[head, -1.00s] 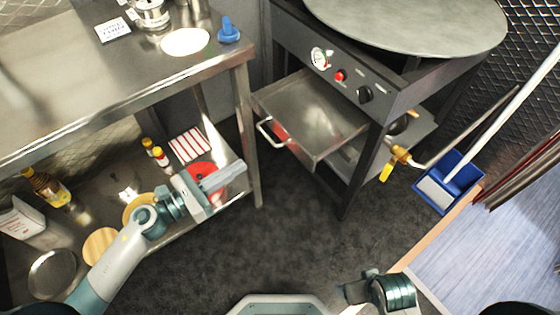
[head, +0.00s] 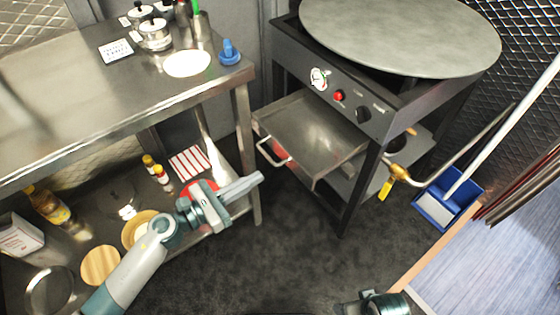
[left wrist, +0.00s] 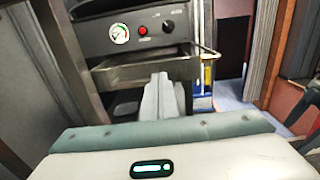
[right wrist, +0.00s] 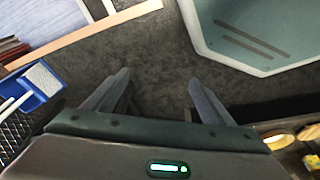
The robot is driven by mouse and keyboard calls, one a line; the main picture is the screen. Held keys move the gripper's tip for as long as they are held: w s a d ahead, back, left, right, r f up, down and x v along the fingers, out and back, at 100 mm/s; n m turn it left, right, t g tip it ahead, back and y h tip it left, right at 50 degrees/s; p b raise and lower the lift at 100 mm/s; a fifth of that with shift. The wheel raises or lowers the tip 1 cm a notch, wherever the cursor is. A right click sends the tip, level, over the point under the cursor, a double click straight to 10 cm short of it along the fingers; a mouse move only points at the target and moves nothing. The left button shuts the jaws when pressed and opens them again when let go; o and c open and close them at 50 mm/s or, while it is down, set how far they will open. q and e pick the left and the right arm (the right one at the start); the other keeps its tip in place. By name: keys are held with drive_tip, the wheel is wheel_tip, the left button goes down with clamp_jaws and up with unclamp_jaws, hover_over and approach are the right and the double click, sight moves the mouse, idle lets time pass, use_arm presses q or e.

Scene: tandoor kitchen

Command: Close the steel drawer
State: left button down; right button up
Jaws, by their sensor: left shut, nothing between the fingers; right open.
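The steel drawer (head: 312,130) sticks out open under the black griddle stand's control panel (head: 345,88). Its bar handle (head: 272,156) is on the front facing left. My left gripper (head: 257,179) is shut and empty, just below and left of the handle in the head view, apart from it as far as I can tell. In the left wrist view the drawer (left wrist: 146,70) lies ahead of the shut fingers (left wrist: 158,88). My right gripper (right wrist: 152,90) is open and empty over the dark floor; in the head view only part of its wrist shows at the bottom edge.
A steel table (head: 120,90) with a lower shelf holding bottles, boards and plates stands at left; its front leg (head: 247,150) is close to my left gripper. A brass gas valve (head: 398,172) and a blue dustpan (head: 448,198) are at right. The middle floor is clear.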

sight(291, 158)
use_arm(q)
drive_tip(key=p+x, duration=0.1)
drive_tip(key=x, duration=0.8)
drive_tip(key=shift+w+d+p, duration=0.1)
drive_tip(key=shift+p, duration=0.2)
use_arm(e)
wheel_tip(291, 158, down, 6)
drive_tip(key=shift+r, duration=0.25)
use_arm(q)
drive_tip(key=shift+d, duration=0.1)
drive_tip(key=shift+w+d, duration=0.25)
drive_tip(key=b+x, duration=0.2)
drive_tip(key=x, duration=0.8)
drive_tip(key=shift+f, duration=0.1)
drive_tip(key=b+x, duration=0.1)
drive_tip(key=x, duration=0.4)
drive_tip(key=shift+w+d+b, duration=0.2)
drive_tip(key=shift+d+b, duration=0.05)
drive_tip(key=shift+b, duration=0.15)
drive_tip(key=shift+w+d, duration=0.2)
drive_tip(key=shift+d, duration=0.15)
drive_tip(key=shift+w+d, duration=0.25)
drive_tip(key=shift+d, duration=0.05)
use_arm(e)
wheel_tip(291, 158, up, 10)
drive_tip(key=shift+s+a+r+t, duration=0.25)
drive_tip(key=shift+s+t, duration=0.05)
drive_tip(key=shift+s, duration=0.05)
use_arm(q)
drive_tip(key=shift+a, duration=0.1)
